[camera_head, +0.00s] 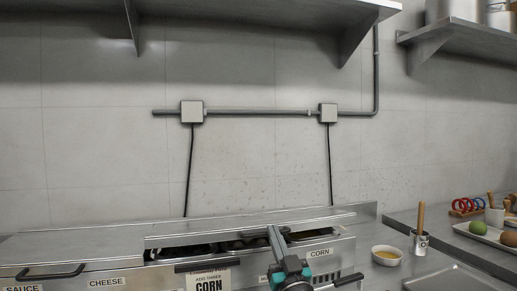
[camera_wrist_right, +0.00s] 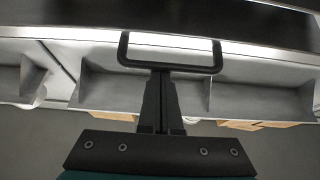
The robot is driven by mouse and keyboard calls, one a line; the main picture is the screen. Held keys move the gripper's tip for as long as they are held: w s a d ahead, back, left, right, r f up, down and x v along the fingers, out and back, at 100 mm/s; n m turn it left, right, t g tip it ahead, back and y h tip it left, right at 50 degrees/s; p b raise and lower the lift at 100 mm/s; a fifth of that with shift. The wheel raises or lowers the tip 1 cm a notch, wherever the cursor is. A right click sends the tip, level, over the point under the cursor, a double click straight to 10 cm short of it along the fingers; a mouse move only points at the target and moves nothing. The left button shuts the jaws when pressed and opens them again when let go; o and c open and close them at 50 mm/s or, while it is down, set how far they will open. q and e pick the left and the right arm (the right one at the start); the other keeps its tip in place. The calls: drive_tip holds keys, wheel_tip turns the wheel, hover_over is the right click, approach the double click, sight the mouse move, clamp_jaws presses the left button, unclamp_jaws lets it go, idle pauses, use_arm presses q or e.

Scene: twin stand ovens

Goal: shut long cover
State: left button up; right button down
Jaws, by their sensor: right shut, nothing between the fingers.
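The long metal cover (camera_head: 225,225) lies along the back of the counter unit, with a dark open slot (camera_head: 172,252) in front of it. My right gripper (camera_head: 272,231) reaches over the slot with its fingers shut and empty. In the right wrist view, the shut fingers (camera_wrist_right: 161,78) point at a black loop handle (camera_wrist_right: 217,57) and overlap its near bar. I cannot tell whether they touch it. My left gripper is not in view.
A closed cover with a black handle (camera_head: 45,272) is at the left, by SAUCE and CHEESE labels. A bowl (camera_head: 387,255) and a metal cup (camera_head: 419,242) stand on the right. A shelf (camera_head: 250,12) hangs above.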

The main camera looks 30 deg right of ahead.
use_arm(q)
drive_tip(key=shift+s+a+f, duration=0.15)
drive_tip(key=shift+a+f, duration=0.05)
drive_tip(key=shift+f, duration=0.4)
use_arm(e)
drive_tip(key=shift+f, duration=0.45)
drive_tip(key=d+p+v, duration=0.1)
drive_tip(key=d+v, duration=0.1)
drive_tip(key=v, duration=0.5)
drive_tip(key=s+a+r+g+y+p, duration=0.15)
drive_tip(key=r+g+p, duration=0.45)
drive_tip(key=p, duration=0.9)
drive_tip(key=s+a+r+g+y+p, duration=0.1)
drive_tip(key=s+a+r+g+p, duration=0.25)
drive_tip(key=r+p, duration=0.8)
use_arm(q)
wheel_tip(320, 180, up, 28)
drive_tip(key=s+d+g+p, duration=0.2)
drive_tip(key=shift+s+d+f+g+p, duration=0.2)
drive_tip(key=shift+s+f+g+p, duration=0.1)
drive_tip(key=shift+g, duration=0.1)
use_arm(e)
drive_tip(key=w+d+f, duration=0.3)
drive_tip(key=w+f, duration=0.7)
drive_tip(key=f, duration=0.1)
drive_tip(key=shift+w+f, duration=0.3)
